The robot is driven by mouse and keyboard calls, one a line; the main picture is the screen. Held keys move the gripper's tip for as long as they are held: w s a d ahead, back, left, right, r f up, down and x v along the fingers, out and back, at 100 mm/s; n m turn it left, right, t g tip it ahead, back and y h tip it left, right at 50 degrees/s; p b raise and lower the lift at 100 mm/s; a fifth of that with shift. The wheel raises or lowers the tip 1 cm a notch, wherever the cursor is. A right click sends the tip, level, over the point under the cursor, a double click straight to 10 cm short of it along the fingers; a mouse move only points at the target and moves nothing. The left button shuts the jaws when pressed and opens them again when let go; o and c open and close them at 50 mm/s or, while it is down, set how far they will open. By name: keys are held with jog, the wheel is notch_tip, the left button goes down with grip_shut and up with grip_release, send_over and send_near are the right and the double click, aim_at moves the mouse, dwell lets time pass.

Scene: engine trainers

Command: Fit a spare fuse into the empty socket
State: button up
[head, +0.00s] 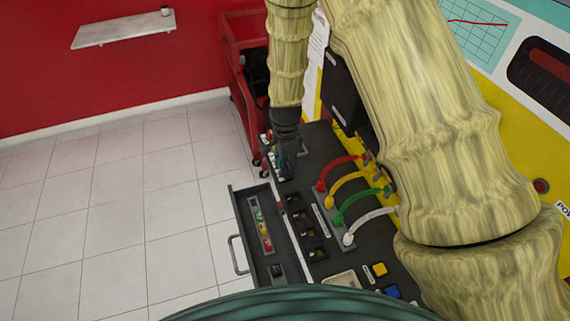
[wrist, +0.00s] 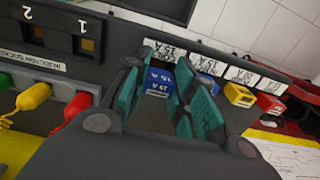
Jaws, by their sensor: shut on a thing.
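My gripper (head: 287,166) is at the far end of the dark bench top, pointing down at a row of labelled fuse positions. In the wrist view its teal fingers (wrist: 164,100) are shut on a blue fuse (wrist: 160,80) marked 15 A. The held fuse is beside a 15 A label (wrist: 160,50); its lower end is hidden, so I cannot tell whether it is seated. Another blue fuse (wrist: 209,82) is partly hidden behind the right finger. A yellow fuse (wrist: 239,94) and a red fuse (wrist: 268,105) follow in the row.
An open drawer (head: 240,208) holds a strip with green, yellow and red fuses. Numbered injector sockets (wrist: 87,44) line the bench. Red, yellow, green and white cable loops (head: 352,198) stand to the right of my gripper. A red cart (head: 238,85) is behind.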

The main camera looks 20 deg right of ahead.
jog(key=shift+a, duration=0.1)
jog(key=shift+f+b, duration=0.3)
jog(key=shift+f, duration=0.6)
dwell(1.2)
jog(key=o, duration=0.5)
jog(key=shift+c, duration=0.2)
jog(key=shift+r, duration=0.1)
jog(key=shift+r+p, duration=1.9)
jog(key=shift+r, duration=0.8)
jog(key=shift+r+p, duration=0.8)
jog(key=shift+r, duration=0.35)
